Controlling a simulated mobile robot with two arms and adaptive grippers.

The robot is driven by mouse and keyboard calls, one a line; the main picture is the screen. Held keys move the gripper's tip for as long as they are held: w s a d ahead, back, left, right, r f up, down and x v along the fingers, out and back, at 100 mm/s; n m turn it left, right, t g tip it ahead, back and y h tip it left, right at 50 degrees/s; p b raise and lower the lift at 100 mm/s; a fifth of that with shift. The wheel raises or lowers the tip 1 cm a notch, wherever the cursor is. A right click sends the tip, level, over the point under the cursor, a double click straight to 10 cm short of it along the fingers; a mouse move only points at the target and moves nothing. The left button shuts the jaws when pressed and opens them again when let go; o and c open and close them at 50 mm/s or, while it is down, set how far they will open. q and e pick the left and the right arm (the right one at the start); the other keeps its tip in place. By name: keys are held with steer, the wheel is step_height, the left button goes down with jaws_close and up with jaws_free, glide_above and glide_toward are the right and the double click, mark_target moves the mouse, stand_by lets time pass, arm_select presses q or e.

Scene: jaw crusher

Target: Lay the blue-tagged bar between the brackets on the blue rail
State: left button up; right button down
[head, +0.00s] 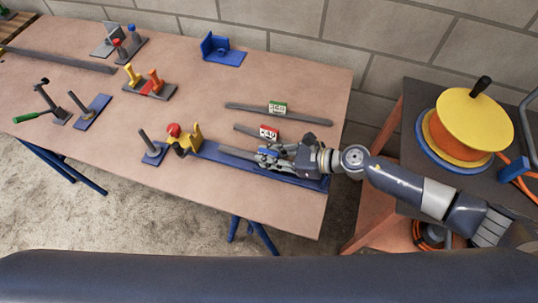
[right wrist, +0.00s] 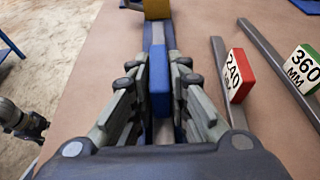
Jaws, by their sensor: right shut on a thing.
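The blue rail (head: 215,152) lies along the table's front edge. A yellow bracket (head: 194,137) stands at its left end and also shows at the top of the right wrist view (right wrist: 157,9). My right gripper (head: 262,155) is shut on the blue-tagged bar (head: 236,153), over the rail. In the right wrist view the blue tag (right wrist: 160,82) sits between the fingers, and the grey bar runs along the rail towards the yellow bracket. I cannot tell whether the bar touches the rail. The gripper and arm hide the rail's right part; no second bracket shows.
Behind the rail lie a bar with a red 240 tag (right wrist: 239,75) and one with a green 360 tag (right wrist: 303,68). A red-knobbed clamp (head: 175,130) and a post on a blue plate (head: 153,154) stand left. A cable reel (head: 468,118) stands right.

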steer(key=shift+f+b, duration=0.1)
steer(key=shift+b, duration=0.3)
stand_by(2.7)
stand_by(0.6)
steer(key=shift+w, duration=0.1)
stand_by(1.2)
steer(key=shift+f+b, duration=0.1)
steer(key=shift+b, duration=0.2)
steer(key=shift+r, duration=0.25)
steer(key=shift+f, duration=0.2)
stand_by(0.3)
steer(key=c, duration=1.4)
jaws_free()
steer(key=shift+c, duration=0.2)
steer(key=shift+f, duration=0.1)
